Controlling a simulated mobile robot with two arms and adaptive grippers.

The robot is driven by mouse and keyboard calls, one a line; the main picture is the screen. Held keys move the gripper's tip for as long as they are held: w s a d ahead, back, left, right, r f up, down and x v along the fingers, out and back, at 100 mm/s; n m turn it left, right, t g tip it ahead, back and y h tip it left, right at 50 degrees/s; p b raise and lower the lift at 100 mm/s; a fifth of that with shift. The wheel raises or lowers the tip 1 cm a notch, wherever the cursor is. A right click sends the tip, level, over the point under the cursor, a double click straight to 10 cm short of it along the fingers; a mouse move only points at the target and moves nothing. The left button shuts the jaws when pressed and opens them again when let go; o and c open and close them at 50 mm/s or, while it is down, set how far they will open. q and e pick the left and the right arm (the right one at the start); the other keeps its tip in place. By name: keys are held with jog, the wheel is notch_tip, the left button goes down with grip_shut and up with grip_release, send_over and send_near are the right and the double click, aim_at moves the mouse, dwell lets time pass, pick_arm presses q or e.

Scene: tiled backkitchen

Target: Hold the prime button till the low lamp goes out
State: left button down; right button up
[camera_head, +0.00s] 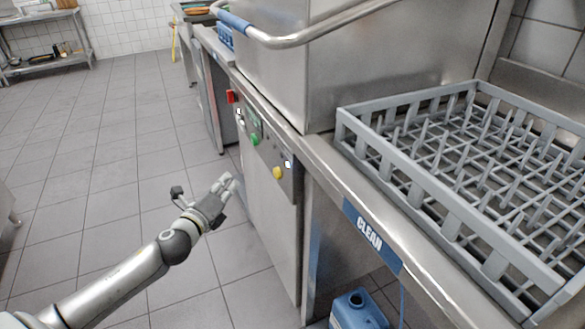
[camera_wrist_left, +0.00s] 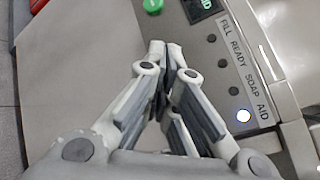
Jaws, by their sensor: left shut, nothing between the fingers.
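The control panel (camera_head: 268,150) is on the front of the steel machine. It carries a green button (camera_head: 254,139), a yellow button (camera_head: 278,172) and a lit white lamp (camera_head: 287,164). In the left wrist view the lit lamp (camera_wrist_left: 243,115) is beside the word AID; the lamps by FILL, READY and SOAP are dark. The green button (camera_wrist_left: 153,5) is at the top edge there; the yellow one does not show. No label reading prime is legible. My left gripper (camera_head: 229,181) is shut and empty, left of the panel and apart from the yellow button.
A grey dish rack (camera_head: 362,143) stands on the steel counter at right, above a blue CLEAN label (camera_head: 370,233). A blue canister (camera_head: 358,312) is on the floor below. A bar handle (camera_head: 310,32) crosses the machine's front. The tiled floor at left is clear.

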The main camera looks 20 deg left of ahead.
aim_at(277, 173)
pick_arm(q)
jog(key=shift+s+a, duration=0.15)
pick_arm(e)
jog(key=shift+s, duration=0.1)
pick_arm(q)
jog(key=w+d, duration=0.6)
jog(key=shift+w+p, duration=0.35)
jog(key=shift+w, duration=0.05)
pick_arm(e)
jog(key=shift+s+d+f, duration=0.1)
jog(key=shift+s+f, duration=0.65)
jog(key=shift+f, duration=0.25)
jog(key=shift+w+r, duration=0.1)
jog(key=shift+w, duration=0.05)
pick_arm(q)
jog(key=shift+w+d+r, duration=0.1)
jog(key=shift+w, duration=0.1)
dwell(0.3)
